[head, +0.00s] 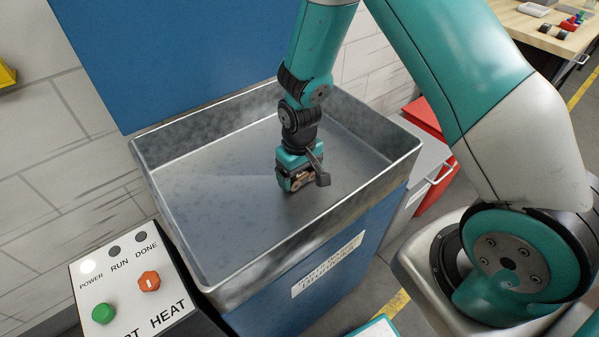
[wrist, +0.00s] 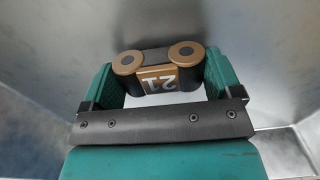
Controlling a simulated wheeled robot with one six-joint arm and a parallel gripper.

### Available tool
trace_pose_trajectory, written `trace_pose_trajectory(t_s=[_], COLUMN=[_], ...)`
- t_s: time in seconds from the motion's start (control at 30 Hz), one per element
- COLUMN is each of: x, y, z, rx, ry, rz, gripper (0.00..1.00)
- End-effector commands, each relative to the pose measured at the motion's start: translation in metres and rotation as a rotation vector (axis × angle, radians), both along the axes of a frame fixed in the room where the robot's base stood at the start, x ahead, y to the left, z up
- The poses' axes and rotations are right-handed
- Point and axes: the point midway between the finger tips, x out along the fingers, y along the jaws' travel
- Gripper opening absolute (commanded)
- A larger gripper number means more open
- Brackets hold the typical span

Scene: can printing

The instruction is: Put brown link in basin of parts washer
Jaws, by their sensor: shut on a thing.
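The brown link (wrist: 160,72) shows in the wrist view between the two green fingers of my gripper (wrist: 162,85). It has two round brown ends, dark sides and a label with white figures. My gripper is shut on it. In the head view my gripper (head: 298,180) points down inside the metal basin (head: 215,190) of the parts washer. The link (head: 301,181) is small and mostly hidden by the fingers there. It is low in the basin, but I cannot tell whether it touches the floor.
The basin walls surround my gripper, and its floor looks empty. A control panel (head: 135,290) with a green button (head: 104,313) and an orange knob (head: 149,281) stands at the front left. A red cabinet (head: 430,120) and a wooden bench (head: 535,25) are at the right.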

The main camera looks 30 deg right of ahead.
Motion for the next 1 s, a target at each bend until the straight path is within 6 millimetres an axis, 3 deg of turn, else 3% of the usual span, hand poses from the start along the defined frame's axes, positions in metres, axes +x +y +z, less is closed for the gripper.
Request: trace_pose_trajectory(t_s=[0.37,0.4,0.47,0.77,1.0], x=[0.0,0.0,0.0,0.001,0.001], y=[0.0,0.0,0.0,0.0,0.0], z=[-0.006,-0.005,-0.004,0.003,0.048], rx=[0.0,0.0,0.0,0.001,0.002], ry=[-0.001,-0.001,-0.001,-0.003,-0.008], rz=[0.0,0.0,0.0,0.0,0.0], gripper=[0.6,0.92,1.0,1.0,1.0])
